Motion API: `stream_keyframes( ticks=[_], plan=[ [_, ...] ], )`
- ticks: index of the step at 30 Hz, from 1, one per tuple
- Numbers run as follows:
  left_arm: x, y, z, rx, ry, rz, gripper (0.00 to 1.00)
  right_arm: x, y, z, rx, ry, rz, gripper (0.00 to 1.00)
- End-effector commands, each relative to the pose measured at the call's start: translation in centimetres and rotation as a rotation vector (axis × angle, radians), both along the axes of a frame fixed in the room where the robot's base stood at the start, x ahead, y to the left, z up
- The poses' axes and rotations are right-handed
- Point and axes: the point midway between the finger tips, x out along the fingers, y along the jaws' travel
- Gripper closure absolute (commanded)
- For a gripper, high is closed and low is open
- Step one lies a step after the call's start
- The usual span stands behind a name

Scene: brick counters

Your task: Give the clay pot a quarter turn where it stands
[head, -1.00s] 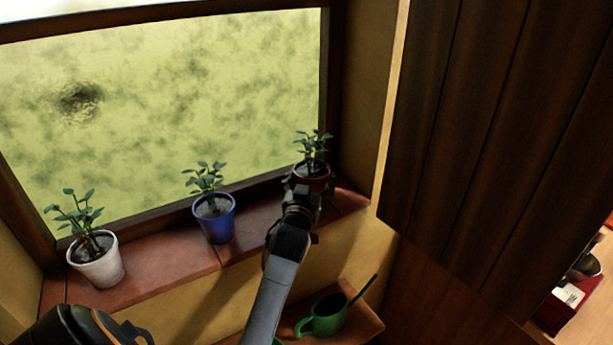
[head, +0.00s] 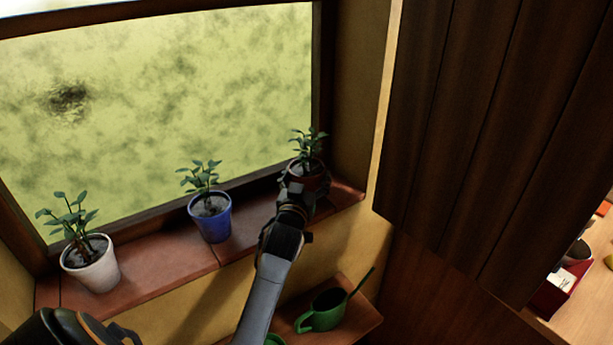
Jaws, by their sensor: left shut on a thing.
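The clay pot (head: 315,179) is reddish-brown and holds a leafy green plant. It stands upright at the right end of the tiled window sill, close to the window frame. My left gripper (head: 305,187) reaches up from below and is shut on the clay pot at its near side. The gripper and wrist hide the pot's lower front part. My right gripper is not in view.
A blue pot (head: 213,226) and a white pot (head: 96,272), each with a plant, stand on the sill (head: 165,266) to the left. A green watering can (head: 325,312) sits on a lower shelf. A dark wooden panel (head: 480,130) fills the right.

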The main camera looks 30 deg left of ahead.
Motion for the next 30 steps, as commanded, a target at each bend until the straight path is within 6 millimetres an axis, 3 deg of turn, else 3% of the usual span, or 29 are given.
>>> stream_keyframes(
  ticks=[2,3,6,20,30],
  plan=[
    [0.0,0.0,0.3,0.002,-0.006,0.0,0.77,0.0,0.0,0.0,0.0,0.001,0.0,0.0],
    [0.0,0.0,0.3,0.002,-0.006,0.0,0.16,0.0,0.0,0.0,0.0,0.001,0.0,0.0],
    [0.0,0.0,0.2,0.002,-0.005,0.0,0.0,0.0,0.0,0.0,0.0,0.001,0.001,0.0],
    [-0.7,-0.3,-0.2,-0.001,0.004,0.0,0.0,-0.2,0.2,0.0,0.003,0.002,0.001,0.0],
    [-6.9,-2.7,-0.1,0.0,0.001,0.001,0.0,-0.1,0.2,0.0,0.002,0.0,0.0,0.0]
  ],
)
